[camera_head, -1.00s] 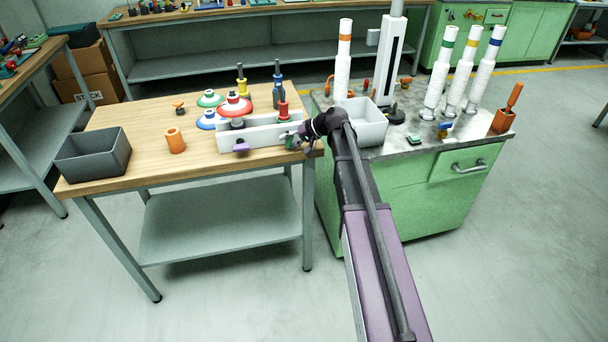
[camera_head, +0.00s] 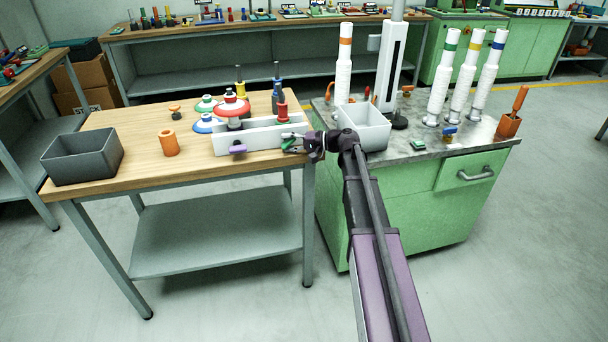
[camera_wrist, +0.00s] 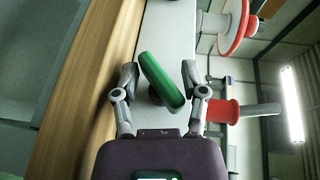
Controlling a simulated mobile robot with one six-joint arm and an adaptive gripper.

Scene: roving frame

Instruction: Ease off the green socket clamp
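The green socket clamp (camera_wrist: 162,80) is a rounded oblong handle on the front of a white block (camera_wrist: 168,35). It sits tilted between the two spread fingers of my gripper (camera_wrist: 159,74) in the wrist view. My fingers are open on either side of it; the right finger is very close to its edge, and contact cannot be told. In the head view the green clamp (camera_head: 289,143) is mostly hidden by my gripper (camera_head: 297,144) at the right end of the white block (camera_head: 262,137). A purple clamp (camera_head: 238,148) is on the left part of the same block.
A red spool-shaped piece (camera_head: 283,113) and a red-and-white disc piece (camera_head: 232,108) stand at the block. An orange cylinder (camera_head: 169,143) and a grey bin (camera_head: 83,157) are to the left. A white bin (camera_head: 363,127) stands close right of my wrist.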

